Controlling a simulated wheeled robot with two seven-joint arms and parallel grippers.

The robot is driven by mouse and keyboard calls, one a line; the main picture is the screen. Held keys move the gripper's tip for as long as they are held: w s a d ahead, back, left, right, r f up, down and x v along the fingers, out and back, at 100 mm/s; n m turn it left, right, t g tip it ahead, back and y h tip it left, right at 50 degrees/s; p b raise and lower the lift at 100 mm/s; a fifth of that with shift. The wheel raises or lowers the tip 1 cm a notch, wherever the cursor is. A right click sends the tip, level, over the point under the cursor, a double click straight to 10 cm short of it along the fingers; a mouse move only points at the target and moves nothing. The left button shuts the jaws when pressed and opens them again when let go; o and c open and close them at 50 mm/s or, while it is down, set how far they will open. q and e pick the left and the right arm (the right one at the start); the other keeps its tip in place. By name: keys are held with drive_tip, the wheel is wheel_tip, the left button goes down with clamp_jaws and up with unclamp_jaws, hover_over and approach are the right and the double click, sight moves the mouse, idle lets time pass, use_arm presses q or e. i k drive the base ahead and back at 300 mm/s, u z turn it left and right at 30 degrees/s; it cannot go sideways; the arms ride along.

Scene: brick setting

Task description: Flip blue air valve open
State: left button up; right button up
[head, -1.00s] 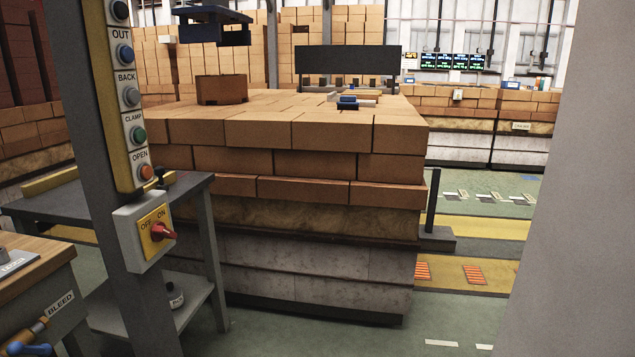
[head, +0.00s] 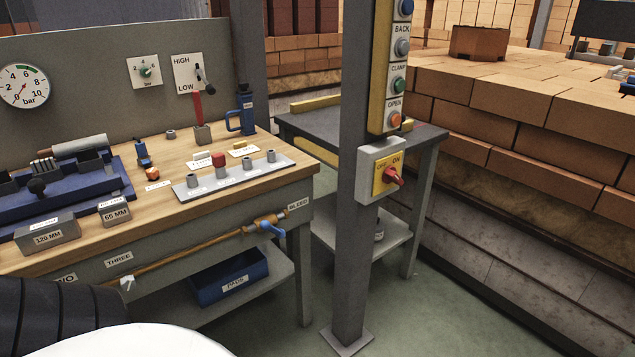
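The blue air valve (head: 270,229) sits on a copper pipe (head: 190,258) along the front edge of the workbench, beside the "BLEED" label at the pipe's right end. Its blue lever points to the right and slightly down, roughly along the pipe. Neither of my grippers shows in the head view. A dark ribbed part and a white rounded part at the bottom left look like my own body.
The wooden workbench (head: 160,196) holds a blue vise-like fixture, labelled blocks and a grey peg strip (head: 232,176). A blue bin (head: 230,276) sits on the shelf below. A grey post (head: 357,240) with buttons stands right of the bench. Green floor (head: 440,315) is clear at right.

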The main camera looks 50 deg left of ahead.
sight(265, 225)
drive_tip(key=z, duration=0.25)
drive_tip(key=i, duration=1.55)
drive_tip(key=u, duration=2.2)
